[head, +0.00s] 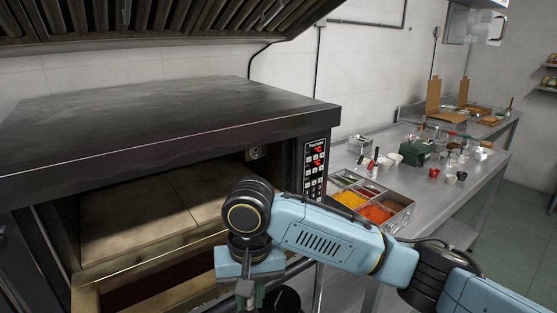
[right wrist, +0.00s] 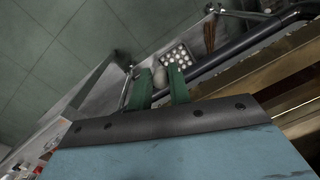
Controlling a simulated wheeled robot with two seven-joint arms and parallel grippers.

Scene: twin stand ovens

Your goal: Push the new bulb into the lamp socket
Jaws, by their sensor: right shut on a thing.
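The oven (head: 170,120) stands with its chamber open. The lamp socket (head: 254,152), a small pale fitting, shows on the chamber's inner right wall near the top. My right gripper (head: 250,296) is in front of the oven opening, lower than the socket and apart from it, pointing down. In the right wrist view its green fingers (right wrist: 160,88) are shut on a small rounded greyish thing, seemingly the bulb (right wrist: 160,76). The fingers hide part of it. In the head view the bulb cannot be made out. My left gripper is not in view.
The oven's control panel (head: 315,165) is right of the opening. A steel counter (head: 345,158) with topping pans (head: 372,211) stands beyond my right arm. A vent hood (head: 150,18) hangs above. The right wrist view shows a tray of several white round things (right wrist: 176,55) and floor.

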